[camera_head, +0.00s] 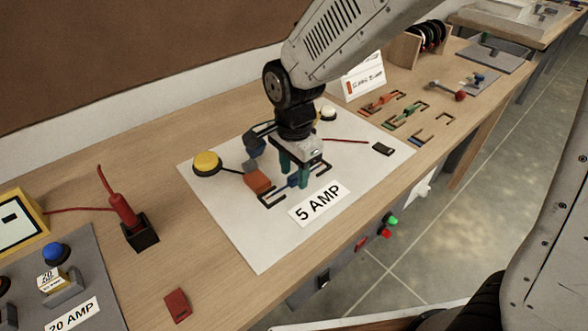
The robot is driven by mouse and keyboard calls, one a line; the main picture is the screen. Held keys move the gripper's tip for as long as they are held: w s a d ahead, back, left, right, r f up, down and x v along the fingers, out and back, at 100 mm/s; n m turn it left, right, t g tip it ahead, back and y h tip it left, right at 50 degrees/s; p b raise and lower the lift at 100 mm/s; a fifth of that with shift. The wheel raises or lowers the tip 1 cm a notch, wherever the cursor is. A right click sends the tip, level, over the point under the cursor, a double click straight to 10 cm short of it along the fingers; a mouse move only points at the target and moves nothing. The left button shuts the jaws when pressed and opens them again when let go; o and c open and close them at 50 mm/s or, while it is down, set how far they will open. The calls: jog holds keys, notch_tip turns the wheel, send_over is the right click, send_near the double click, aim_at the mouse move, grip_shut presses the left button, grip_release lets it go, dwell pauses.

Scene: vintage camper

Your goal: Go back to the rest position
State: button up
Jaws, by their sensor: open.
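My arm reaches down from the top of the head view over the bench. My gripper (297,176) is open, with its green-tipped fingers low over the white sheet marked "5 AMP" (259,255). A small blue piece (297,180) shows at or between the fingertips; I cannot tell whether they touch it. An orange-brown block (257,182) sits just left of the fingers, next to black brackets. The wrist hides part of the sheet behind it.
A yellow button (207,162) is left of my gripper. A red probe in a black holder (124,218) and a grey "20 AMP" board (97,271) stand further left. A white sign (362,77) and several coloured brackets (404,116) are at right.

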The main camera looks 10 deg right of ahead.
notch_tip(320, 180, up, 8)
jog(key=shift+f, duration=0.15)
jog(key=shift+s+n, duration=0.15)
jog(key=shift+n, duration=0.55)
jog(key=s+d+r+n, duration=0.3)
jog(key=s+d+n, duration=0.2)
jog(key=s+d, duration=0.4)
jog(key=s+d+r+n+t, duration=0.1)
jog(key=s+d+r+n, duration=0.3)
jog(key=s+d, duration=0.5)
jog(key=shift+s+d+r+n, duration=0.15)
jog(key=shift+s+d+n, duration=0.25)
jog(key=shift+d, duration=1.3)
jog(key=shift+c, duration=0.3)
